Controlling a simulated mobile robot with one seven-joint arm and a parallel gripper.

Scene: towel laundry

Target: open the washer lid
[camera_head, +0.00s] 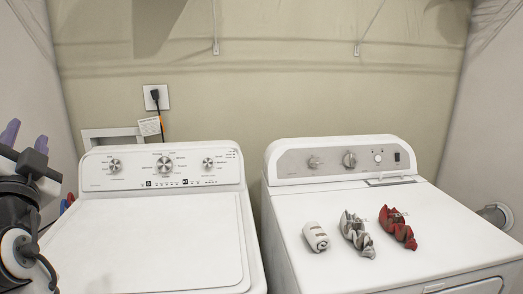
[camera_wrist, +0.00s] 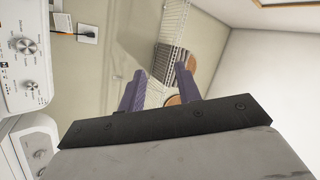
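The white washer (camera_head: 162,166) stands at the left in the head view, with knobs on its rear panel. Its lid (camera_head: 150,241) lies flat and shut on top. In the wrist view, part of the washer's control panel (camera_wrist: 27,48) shows at the upper left; its lid is not seen there. My gripper (camera_head: 26,140) is at the far left edge of the head view, beside the washer and raised above the lid, apart from it. Its two purple fingers are spread in the wrist view (camera_wrist: 160,84), with nothing between them.
A white dryer (camera_head: 300,240) stands right of the washer, across a narrow gap. On its top lie a rolled white towel (camera_head: 316,237), a grey-white towel (camera_head: 356,233) and a red one (camera_head: 398,227). A wire shelf (camera_wrist: 168,50) is on the wall. Space above the washer lid is clear.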

